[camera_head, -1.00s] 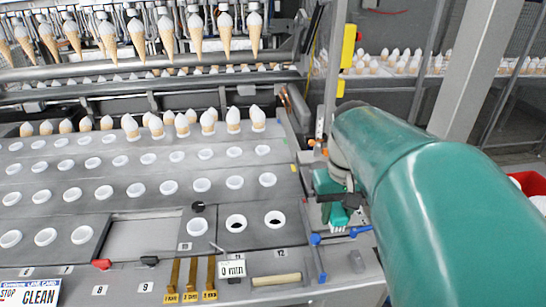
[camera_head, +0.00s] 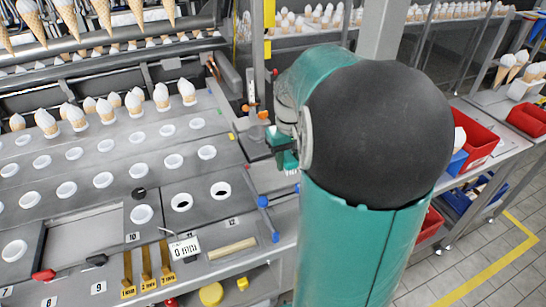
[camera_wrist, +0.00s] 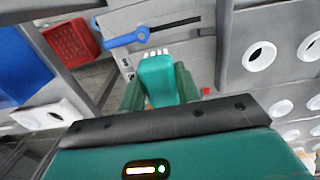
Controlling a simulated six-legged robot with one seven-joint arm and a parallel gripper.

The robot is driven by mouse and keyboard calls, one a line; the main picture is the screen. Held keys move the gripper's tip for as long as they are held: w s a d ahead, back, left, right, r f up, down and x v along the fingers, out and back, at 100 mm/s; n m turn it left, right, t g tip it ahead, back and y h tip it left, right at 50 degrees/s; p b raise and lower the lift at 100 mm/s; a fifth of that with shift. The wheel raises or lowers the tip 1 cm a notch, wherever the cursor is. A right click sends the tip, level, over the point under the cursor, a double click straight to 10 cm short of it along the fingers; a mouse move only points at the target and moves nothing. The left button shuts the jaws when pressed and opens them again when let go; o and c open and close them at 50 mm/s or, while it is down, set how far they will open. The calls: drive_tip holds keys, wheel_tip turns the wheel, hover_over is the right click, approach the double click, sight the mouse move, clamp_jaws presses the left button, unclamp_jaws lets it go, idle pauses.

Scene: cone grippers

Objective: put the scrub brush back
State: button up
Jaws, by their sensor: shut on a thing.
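The scrub brush (camera_wrist: 158,78) has a teal-green body and short white bristles. In the wrist view it sits between the fingers of my gripper (camera_wrist: 160,88), which is shut on it, with the bristles at the far end. In the head view my gripper (camera_head: 287,146) is partly hidden by my arm. The brush's white bristles (camera_head: 292,171) point down there, near the right end of the grey cone plate (camera_head: 110,165). I cannot tell from these views how high the brush is above the surface.
A blue-handled tool (camera_wrist: 127,38) lies close to the brush. Red bins (camera_head: 482,138) stand at right. Filled cones (camera_head: 160,98) stand at the plate's back.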

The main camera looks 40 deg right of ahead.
sight(289, 178)
drive_tip(key=shift+w+d+f, duration=0.25)
drive_tip(key=shift+d+f, duration=0.15)
drive_tip(key=shift+f, duration=0.2)
drive_tip(key=shift+w+d+f, duration=0.25)
drive_tip(key=shift+d+f, duration=0.1)
drive_tip(key=shift+f, duration=0.2)
drive_tip(key=shift+w+d+f, duration=0.1)
drive_tip(key=shift+f, duration=1.5)
drive_tip(key=shift+f, duration=0.15)
drive_tip(key=o, duration=1)
wheel_tip(289, 178, up, 12)
drive_tip(key=shift+r, duration=0.2)
